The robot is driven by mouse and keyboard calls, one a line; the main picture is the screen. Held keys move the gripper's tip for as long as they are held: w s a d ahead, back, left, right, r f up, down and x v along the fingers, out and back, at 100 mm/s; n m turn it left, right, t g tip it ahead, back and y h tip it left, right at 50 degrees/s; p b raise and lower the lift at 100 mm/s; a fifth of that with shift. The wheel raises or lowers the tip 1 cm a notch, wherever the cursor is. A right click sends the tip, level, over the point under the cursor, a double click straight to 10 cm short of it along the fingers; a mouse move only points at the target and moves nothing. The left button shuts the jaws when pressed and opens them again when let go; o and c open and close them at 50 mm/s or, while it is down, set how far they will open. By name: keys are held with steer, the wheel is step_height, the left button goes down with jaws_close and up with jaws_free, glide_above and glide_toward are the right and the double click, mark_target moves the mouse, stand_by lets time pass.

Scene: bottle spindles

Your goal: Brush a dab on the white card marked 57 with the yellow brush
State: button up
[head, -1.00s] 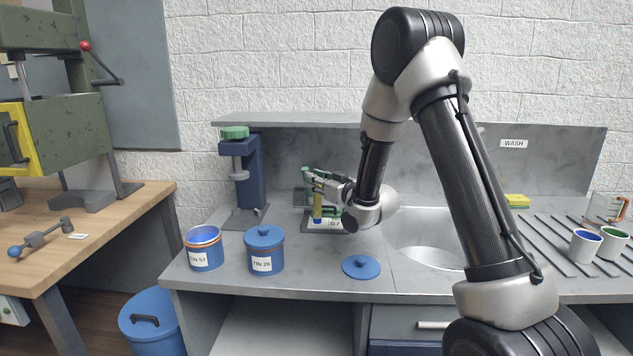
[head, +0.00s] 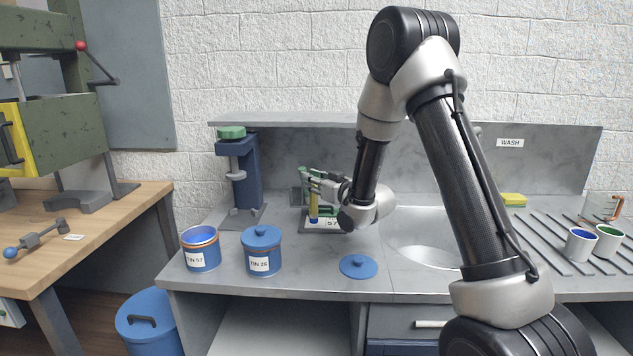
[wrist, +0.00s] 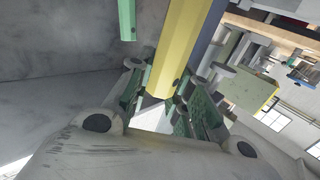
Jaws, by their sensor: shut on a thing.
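My gripper (head: 313,183) is shut on the yellow brush (head: 314,207), which stands about upright with its blue tip down. The brush's yellow handle also shows large between the green finger pads in the wrist view (wrist: 181,45). The white card (head: 332,223) marked 57 lies on a dark base on the counter, partly hidden behind the brush and my wrist. The brush tip is at the card's left part in the head view; I cannot tell whether it touches.
Tin 57 (head: 201,258) stands open with blue inside, left of lidded Tin 26 (head: 262,260). A loose blue lid (head: 358,266) lies in front of the card. A blue press with a green top (head: 240,180) stands behind the tins. The sink (head: 425,243) is to the right.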

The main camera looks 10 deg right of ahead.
steer(key=shift+s+d, duration=0.2)
steer(key=shift+d, duration=0.35)
steer(key=shift+s+d, duration=0.2)
steer(key=shift+d, duration=0.35)
step_height(320, 180, up, 7)
stand_by(0.4)
